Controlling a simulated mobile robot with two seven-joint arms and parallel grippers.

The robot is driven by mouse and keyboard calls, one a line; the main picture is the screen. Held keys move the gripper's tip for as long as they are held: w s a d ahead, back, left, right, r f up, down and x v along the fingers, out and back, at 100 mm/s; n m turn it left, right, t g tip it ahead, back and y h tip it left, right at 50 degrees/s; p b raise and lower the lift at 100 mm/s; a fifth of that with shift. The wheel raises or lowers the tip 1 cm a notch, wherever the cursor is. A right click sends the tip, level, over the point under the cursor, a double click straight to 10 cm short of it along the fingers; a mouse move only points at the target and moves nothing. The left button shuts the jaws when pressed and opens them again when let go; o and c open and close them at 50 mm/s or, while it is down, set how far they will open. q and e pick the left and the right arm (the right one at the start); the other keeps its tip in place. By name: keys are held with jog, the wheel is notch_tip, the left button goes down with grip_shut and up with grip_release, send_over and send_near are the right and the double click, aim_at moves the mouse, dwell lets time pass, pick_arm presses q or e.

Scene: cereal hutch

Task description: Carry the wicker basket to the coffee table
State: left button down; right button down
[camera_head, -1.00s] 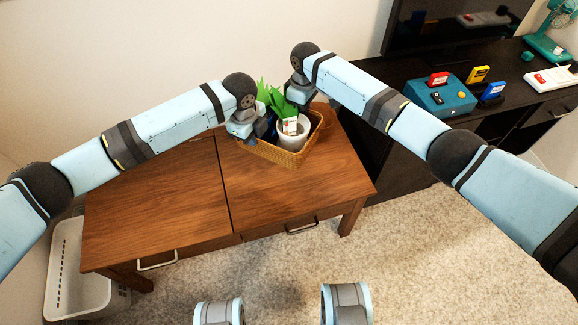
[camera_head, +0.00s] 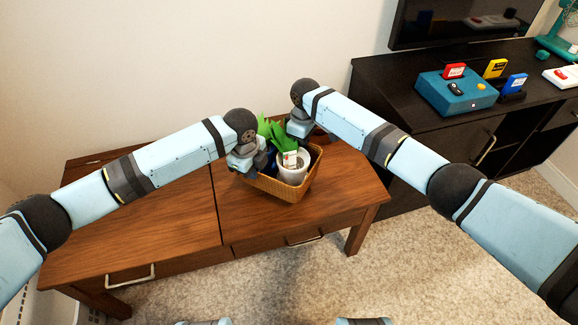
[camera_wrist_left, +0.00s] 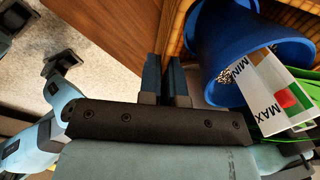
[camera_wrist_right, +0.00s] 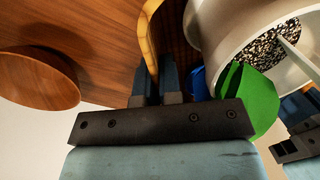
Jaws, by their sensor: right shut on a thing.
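The wicker basket (camera_head: 283,190) is over the right half of a brown wooden table (camera_head: 150,215). It holds a white pot (camera_head: 292,166), a dark blue pot and green leaves (camera_head: 278,133). In the head view both fingertips are mostly hidden. I cannot tell whether the basket's underside touches the table.
A dark cabinet (camera_head: 400,130) stands close on the right, with a teal box (camera_head: 455,92), coloured cartridges and a screen (camera_head: 460,22). A wall is behind the table. Carpet (camera_head: 430,240) in front is clear. A round wooden thing (camera_wrist_right: 38,80) shows in the right wrist view.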

pick_arm(q)
jog(key=shift+r, duration=0.1)
pick_arm(e)
jog(key=shift+w+d+r, duration=0.1)
jog(key=shift+r, duration=0.05)
pick_arm(q)
jog(key=shift+f, duration=0.2)
pick_arm(e)
jog(key=shift+f, duration=0.2)
